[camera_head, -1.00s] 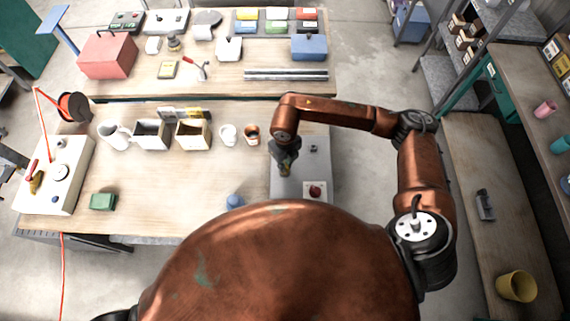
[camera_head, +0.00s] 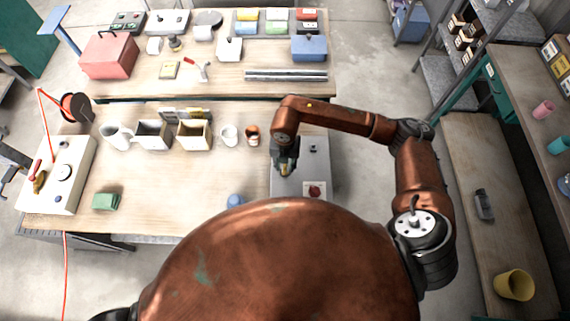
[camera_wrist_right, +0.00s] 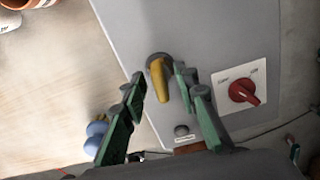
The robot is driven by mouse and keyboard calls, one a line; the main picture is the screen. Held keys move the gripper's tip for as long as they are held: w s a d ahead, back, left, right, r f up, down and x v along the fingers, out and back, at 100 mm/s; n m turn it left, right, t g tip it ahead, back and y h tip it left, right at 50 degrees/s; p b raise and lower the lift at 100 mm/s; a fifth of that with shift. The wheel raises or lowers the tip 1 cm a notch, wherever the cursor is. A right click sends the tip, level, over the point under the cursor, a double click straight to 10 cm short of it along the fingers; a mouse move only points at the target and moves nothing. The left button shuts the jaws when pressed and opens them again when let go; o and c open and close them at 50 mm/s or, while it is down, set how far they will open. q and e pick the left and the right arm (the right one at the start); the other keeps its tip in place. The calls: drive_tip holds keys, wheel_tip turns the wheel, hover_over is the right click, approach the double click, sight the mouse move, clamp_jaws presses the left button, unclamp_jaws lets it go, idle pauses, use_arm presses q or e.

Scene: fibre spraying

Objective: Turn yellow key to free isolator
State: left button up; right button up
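The yellow key (camera_wrist_right: 160,82) sticks out of a dark round mount on the grey isolator box (camera_wrist_right: 215,35) in the right wrist view. My right gripper (camera_wrist_right: 160,82) has its two green-and-black fingers on either side of the key. The fingers are apart, with a gap at the left finger; the right finger is very near the key, and I cannot tell if it touches. A red rotary switch (camera_wrist_right: 243,92) on a white plate is right of the fingers. In the head view, my right gripper (camera_head: 286,168) is over the grey box (camera_head: 318,170). My left gripper is out of view.
Left of the box are a blue object (camera_head: 236,200), a white cup (camera_head: 229,135) and a brown cup (camera_head: 252,135) on the bench.

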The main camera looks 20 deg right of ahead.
drive_tip(key=shift+r, duration=0.2)
wheel_tip(320, 180, up, 12)
drive_tip(key=shift+f, duration=0.2)
idle(0.3)
